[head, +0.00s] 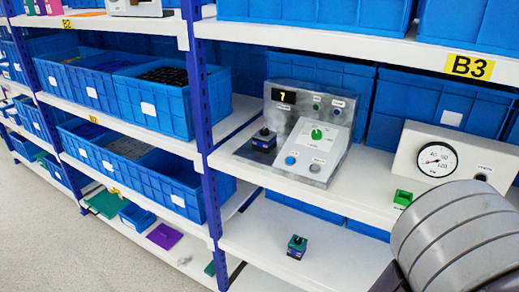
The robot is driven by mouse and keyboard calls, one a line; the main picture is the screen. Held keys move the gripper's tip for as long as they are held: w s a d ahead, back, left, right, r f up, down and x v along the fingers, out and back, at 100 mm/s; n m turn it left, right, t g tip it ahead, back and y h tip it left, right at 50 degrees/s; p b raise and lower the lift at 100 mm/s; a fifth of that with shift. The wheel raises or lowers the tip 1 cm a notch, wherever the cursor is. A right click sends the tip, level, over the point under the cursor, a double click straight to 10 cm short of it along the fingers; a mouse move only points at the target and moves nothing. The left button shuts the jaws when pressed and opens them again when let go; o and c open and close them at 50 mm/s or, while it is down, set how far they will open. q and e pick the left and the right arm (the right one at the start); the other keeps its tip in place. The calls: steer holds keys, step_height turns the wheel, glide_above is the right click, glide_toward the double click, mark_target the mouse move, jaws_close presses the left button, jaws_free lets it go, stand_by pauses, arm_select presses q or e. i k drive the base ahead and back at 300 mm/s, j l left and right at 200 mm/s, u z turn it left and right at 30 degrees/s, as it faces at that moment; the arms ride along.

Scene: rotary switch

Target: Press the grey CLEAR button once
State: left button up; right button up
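A grey control panel (333,139) stands on the middle shelf. Its small black display (284,96) shows a yellow character that looks like a 7. A green rotary knob (317,134) sits on the sloped face. Below it are a blue button (290,160) and, to its right, a grey button (315,168). The labels are too small to read, so I cannot confirm which says CLEAR. Nothing touches the panel's buttons. Neither of my grippers shows; only a grey link of my arm fills the lower right corner.
A dark block-like object (264,140) sits at the panel's left. Another small block (297,246) is on the lower shelf. A blue upright post (205,130) stands left of the panel.

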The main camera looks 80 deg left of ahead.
mark_target(315, 168)
steer(key=u, duration=2.6)
